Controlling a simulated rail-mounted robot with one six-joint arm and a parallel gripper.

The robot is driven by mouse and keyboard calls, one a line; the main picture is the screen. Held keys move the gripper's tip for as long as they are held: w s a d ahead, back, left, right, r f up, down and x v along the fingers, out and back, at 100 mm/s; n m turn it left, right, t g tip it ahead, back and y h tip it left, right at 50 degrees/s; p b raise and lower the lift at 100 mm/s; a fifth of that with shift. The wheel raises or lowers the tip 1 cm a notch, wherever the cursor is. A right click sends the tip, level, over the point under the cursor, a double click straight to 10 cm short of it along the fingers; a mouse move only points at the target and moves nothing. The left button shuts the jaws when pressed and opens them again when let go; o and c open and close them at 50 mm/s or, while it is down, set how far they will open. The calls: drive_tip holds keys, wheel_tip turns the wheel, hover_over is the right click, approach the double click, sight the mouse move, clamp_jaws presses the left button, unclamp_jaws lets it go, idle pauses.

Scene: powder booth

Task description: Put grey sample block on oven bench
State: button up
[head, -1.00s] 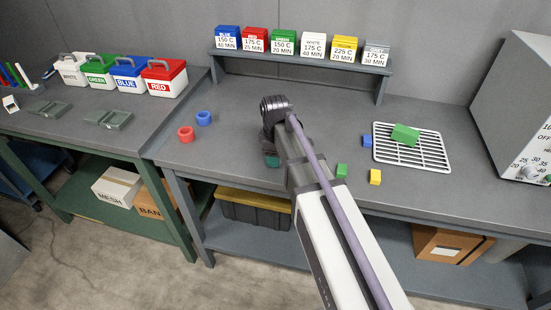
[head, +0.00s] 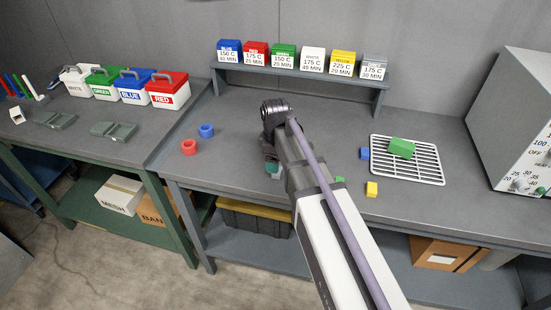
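I cannot make out a grey sample block in the head view; it may be hidden behind my arm. The oven bench (head: 235,160) is the long grey bench, with the oven (head: 520,125) at its right end. My gripper (head: 269,156) points down over the left-middle of this bench. It is dark and partly covered by my own arm, so its fingers and anything between them cannot be made out. A small teal piece (head: 272,169) shows just below it; whether they touch is unclear.
A green block (head: 401,148) lies on the white wire rack (head: 437,178). Blue (head: 364,154) and yellow (head: 371,189) blocks lie nearby; another green one is mostly behind my arm. Red (head: 189,147) and blue (head: 206,130) rings lie left. Labelled boxes line the shelf (head: 300,75).

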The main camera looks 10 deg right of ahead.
wheel_tip(320, 180, up, 8)
drive_tip(key=p, duration=0.6)
drive_tip(key=s+m, duration=1.2)
drive_tip(key=s, duration=0.3)
drive_tip(key=shift+d+f, duration=0.15)
drive_tip(key=shift+d, duration=0.1)
drive_tip(key=shift+s, duration=0.15)
